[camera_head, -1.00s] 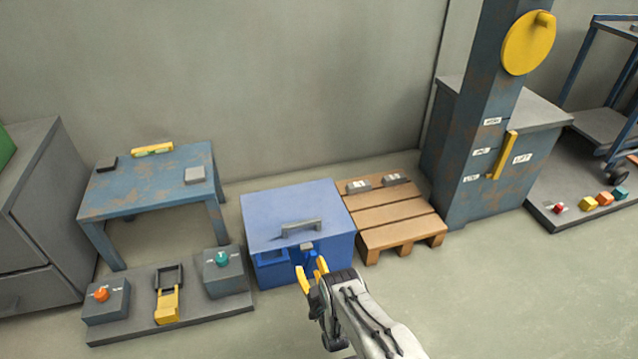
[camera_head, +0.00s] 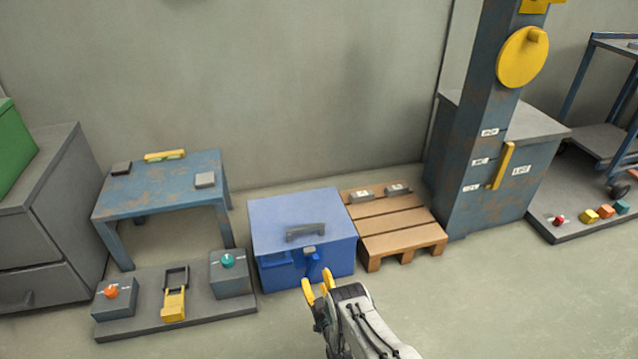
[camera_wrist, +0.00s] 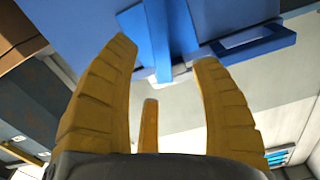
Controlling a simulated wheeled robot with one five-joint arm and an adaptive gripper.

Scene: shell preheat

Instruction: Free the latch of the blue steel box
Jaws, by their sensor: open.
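The blue steel box (camera_head: 290,222) stands on the floor against the wall, lid down, with a grey handle on top. Its latch (camera_head: 313,264) is a blue piece with a grey top at the middle of the front face. My gripper (camera_head: 318,288) is open and empty, just in front of the box and below the latch in the head view. In the wrist view, the yellow fingers (camera_wrist: 155,75) are spread, and the blue latch (camera_wrist: 158,45) shows beyond and between their tips, apart from them. The wrist picture appears upside down.
A wooden pallet (camera_head: 400,222) with two grey blocks stands right of the box. Left is a low grey board (camera_head: 200,307) with knobs and a yellow lever; a blue table (camera_head: 140,192) is behind it. A blue column (camera_head: 490,130) stands at right. Front floor is clear.

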